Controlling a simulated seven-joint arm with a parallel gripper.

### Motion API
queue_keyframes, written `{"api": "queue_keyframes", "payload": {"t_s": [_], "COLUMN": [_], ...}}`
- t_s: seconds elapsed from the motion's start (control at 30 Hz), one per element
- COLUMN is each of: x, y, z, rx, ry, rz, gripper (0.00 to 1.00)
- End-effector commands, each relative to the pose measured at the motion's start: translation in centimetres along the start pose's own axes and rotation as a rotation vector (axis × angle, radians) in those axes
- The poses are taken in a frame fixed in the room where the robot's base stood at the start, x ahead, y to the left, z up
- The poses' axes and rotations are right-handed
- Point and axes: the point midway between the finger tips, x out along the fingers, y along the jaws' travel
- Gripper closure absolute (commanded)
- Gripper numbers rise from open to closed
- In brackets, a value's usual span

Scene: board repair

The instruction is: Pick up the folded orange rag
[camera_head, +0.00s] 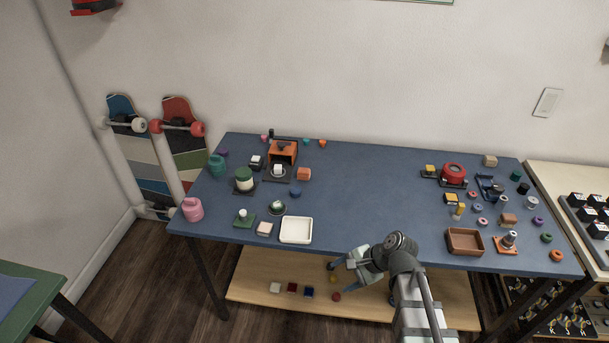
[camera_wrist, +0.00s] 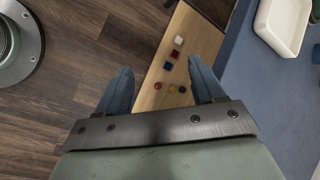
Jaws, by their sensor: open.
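A white tray (camera_head: 296,241) lies near the front edge, with a brown tray (camera_head: 449,249) farther right. The lower wooden shelf (camera_wrist: 186,38) holds several small coloured pieces. An orange-brown box (camera_head: 291,152) stands behind the orange piece. The bench middle (camera_head: 370,190) is clear.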

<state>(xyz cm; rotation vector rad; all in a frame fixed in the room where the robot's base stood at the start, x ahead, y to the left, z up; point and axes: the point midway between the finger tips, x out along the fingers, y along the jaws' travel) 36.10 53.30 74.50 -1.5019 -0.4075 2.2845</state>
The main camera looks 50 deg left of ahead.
Motion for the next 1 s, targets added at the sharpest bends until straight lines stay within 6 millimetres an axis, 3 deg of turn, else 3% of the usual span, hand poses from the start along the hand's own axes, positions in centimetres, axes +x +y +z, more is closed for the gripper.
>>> {"api": "queue_keyframes", "payload": {"t_s": [0.03,0.2,0.53,0.77,1.0], "x": [-0.1,-0.5,-0.7,-0.3,0.4], "y": [-2.1,-6.9,-14.4,-19.5,-24.6], "z": [1.5,5.5,10.4,9.9,6.3], "rx": [-0.014,-0.047,-0.217,-0.498,-0.873], "ry": [-0.015,-0.056,-0.096,-0.071,-0.032], "rz": [-0.015,-0.047,-0.060,-0.009,0.100], "gripper": [0.32,0.32,0.32,0.32,0.32]}}
